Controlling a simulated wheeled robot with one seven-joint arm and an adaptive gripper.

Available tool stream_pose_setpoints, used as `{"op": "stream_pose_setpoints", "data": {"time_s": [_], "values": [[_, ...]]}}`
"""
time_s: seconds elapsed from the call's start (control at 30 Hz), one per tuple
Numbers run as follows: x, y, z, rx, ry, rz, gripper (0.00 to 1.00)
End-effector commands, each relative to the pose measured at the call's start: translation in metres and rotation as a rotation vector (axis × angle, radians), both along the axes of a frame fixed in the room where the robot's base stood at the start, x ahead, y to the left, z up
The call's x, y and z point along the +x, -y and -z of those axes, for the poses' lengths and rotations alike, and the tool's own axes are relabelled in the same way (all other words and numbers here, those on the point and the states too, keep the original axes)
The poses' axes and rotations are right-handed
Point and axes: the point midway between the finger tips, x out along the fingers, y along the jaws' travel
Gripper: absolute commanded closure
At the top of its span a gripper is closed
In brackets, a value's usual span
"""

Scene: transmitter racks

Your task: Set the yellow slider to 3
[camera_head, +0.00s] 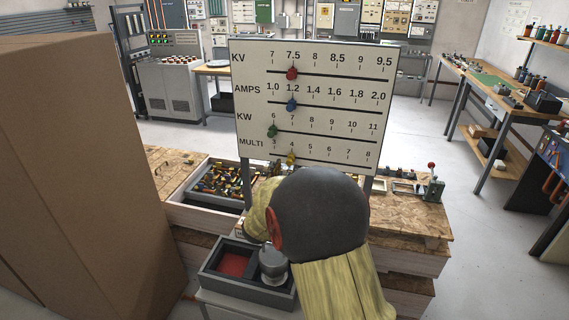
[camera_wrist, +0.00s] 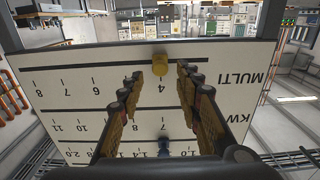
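The white scale board (camera_head: 250,55) stands upright and carries several slider rows. The yellow slider (camera_head: 291,159) is on the bottom MULTI row, at about the 4 mark. In the wrist view the board appears upside down, with the yellow slider (camera_wrist: 160,64) by the 4. My gripper (camera_wrist: 159,75) is open and empty, with one finger on each side of the slider in the picture. I cannot tell how far the fingertips are from it. In the head view my arm hides the gripper.
A red slider (camera_head: 292,73) is near 7.5, a blue slider (camera_head: 292,104) near 1.2 and a green slider (camera_head: 272,131) near 6. A bin of parts (camera_head: 187,190) lies behind the board's lower left. A large cardboard box (camera_head: 75,180) fills the left.

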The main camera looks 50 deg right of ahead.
Motion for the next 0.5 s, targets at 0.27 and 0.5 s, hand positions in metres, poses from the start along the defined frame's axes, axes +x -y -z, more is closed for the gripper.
{"op": "stream_pose_setpoints", "data": {"time_s": [0.27,0.5], "values": [[0.019,0.036,0.002,0.001,0.0,0.0,0.66],[0.025,0.047,0.0,0.001,0.0,-0.001,0.66]]}}
